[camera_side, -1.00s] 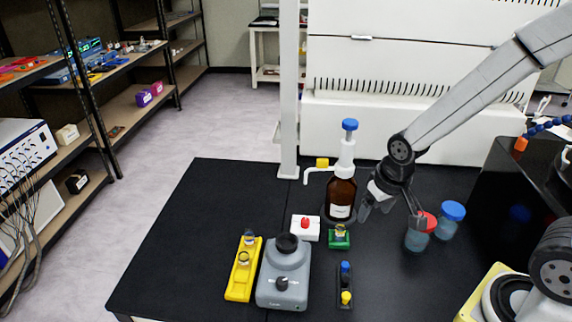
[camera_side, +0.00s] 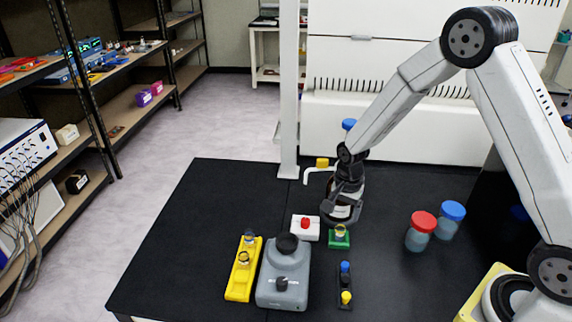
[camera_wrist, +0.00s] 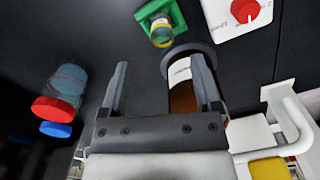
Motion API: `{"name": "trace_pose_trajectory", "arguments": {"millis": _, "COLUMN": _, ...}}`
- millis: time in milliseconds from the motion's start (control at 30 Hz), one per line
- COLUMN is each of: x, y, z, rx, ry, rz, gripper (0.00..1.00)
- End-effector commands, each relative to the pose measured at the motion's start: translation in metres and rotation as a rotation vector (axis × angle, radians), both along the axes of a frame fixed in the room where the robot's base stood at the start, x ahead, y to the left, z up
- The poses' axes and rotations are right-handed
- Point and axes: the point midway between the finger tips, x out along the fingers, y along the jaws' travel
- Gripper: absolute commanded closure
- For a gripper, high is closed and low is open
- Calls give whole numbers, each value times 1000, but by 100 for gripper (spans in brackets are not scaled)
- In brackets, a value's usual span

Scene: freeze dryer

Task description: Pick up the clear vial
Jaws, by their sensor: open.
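A small clear vial (camera_side: 340,231) stands in a green holder (camera_side: 339,242). The wrist view also shows the vial (camera_wrist: 161,34) in its green holder (camera_wrist: 150,12), beyond my fingertips. My gripper (camera_wrist: 160,66) is open, with nothing between its fingers. In the side view my gripper (camera_side: 342,208) is just behind the green holder, in front of the brown dispenser bottle, which it mostly hides. Two more small vials stand in a yellow rack (camera_side: 238,284) to the left. I cannot tell the vials' contents.
The brown bottle (camera_wrist: 182,97) is close beside the right finger in the wrist view. Red-capped (camera_side: 421,231) and blue-capped (camera_side: 451,219) jars stand right.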

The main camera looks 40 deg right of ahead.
Motion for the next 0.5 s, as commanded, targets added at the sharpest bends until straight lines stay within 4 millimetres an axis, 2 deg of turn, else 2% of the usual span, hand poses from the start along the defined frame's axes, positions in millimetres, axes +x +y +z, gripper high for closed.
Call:
{"name": "trace_pose_trajectory", "arguments": {"millis": 167, "x": 0, "y": 0, "z": -3, "rx": 0, "ry": 1, "rz": 0, "gripper": 19}}
{"name": "trace_pose_trajectory", "arguments": {"millis": 500, "x": 0, "y": 0, "z": -24, "rx": 0, "ry": -1, "rz": 2, "gripper": 19}}
